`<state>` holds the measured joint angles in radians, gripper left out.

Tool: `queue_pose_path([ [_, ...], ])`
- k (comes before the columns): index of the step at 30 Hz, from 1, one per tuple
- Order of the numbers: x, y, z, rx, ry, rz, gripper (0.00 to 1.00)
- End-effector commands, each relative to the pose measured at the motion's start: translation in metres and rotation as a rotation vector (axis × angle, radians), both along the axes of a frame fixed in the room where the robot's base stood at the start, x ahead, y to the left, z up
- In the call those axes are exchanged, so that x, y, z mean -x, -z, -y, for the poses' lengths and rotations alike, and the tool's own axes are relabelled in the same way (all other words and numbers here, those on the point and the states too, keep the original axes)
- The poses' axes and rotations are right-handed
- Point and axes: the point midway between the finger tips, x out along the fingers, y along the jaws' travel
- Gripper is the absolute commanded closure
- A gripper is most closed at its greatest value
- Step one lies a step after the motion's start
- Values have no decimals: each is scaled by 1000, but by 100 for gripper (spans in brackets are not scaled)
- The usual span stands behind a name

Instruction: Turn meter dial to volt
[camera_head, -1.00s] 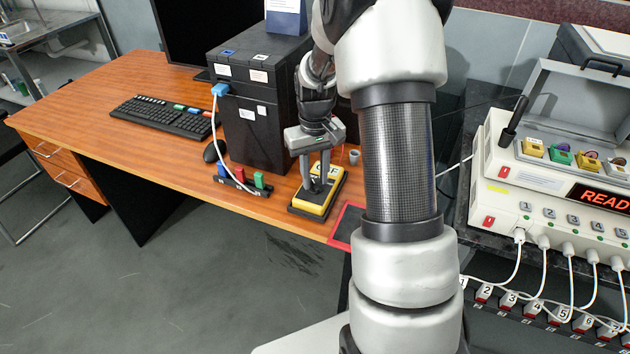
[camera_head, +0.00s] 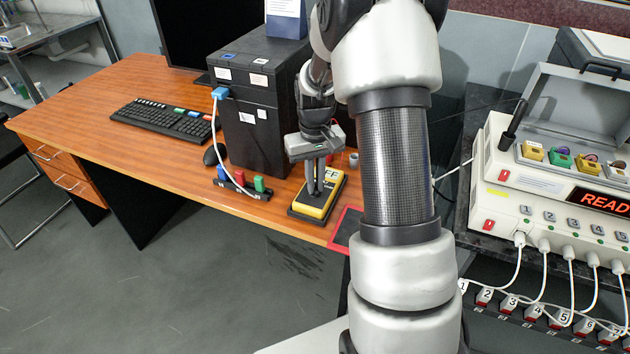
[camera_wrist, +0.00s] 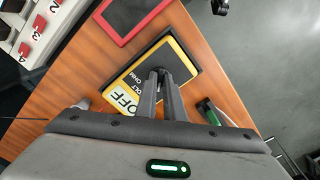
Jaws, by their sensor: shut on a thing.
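The yellow meter (camera_head: 328,204) lies on the wooden desk near its front edge. It also shows in the wrist view (camera_wrist: 186,58), where its display reads OFF and the labels VOLT and OHM are printed beside it. My gripper (camera_head: 315,191) reaches down onto the meter's face. In the wrist view my gripper (camera_wrist: 161,74) has its two fingers close together over the dial, shut on it. The dial is mostly hidden between the fingers, so its pointer cannot be made out.
A red-framed dark pad (camera_head: 345,226) lies right of the meter. Left of it stands a strip with blue, red and green blocks (camera_head: 259,183). A black tower (camera_head: 255,120) stands behind, with a small grey cup (camera_head: 353,159) nearby. The desk's left front is clear.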

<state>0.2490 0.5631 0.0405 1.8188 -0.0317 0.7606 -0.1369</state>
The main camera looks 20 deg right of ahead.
Motion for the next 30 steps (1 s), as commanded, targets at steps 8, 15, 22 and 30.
queue_pose_path([
  [8, -1, -2, 0, 1, 180, 1, 100],
  [15, 0, -2, 0, 0, 387, 1, 100],
  [22, 0, -2, 0, 1, 558, 2, 100],
  [30, 0, -1, 0, 0, 688, 1, 100],
])
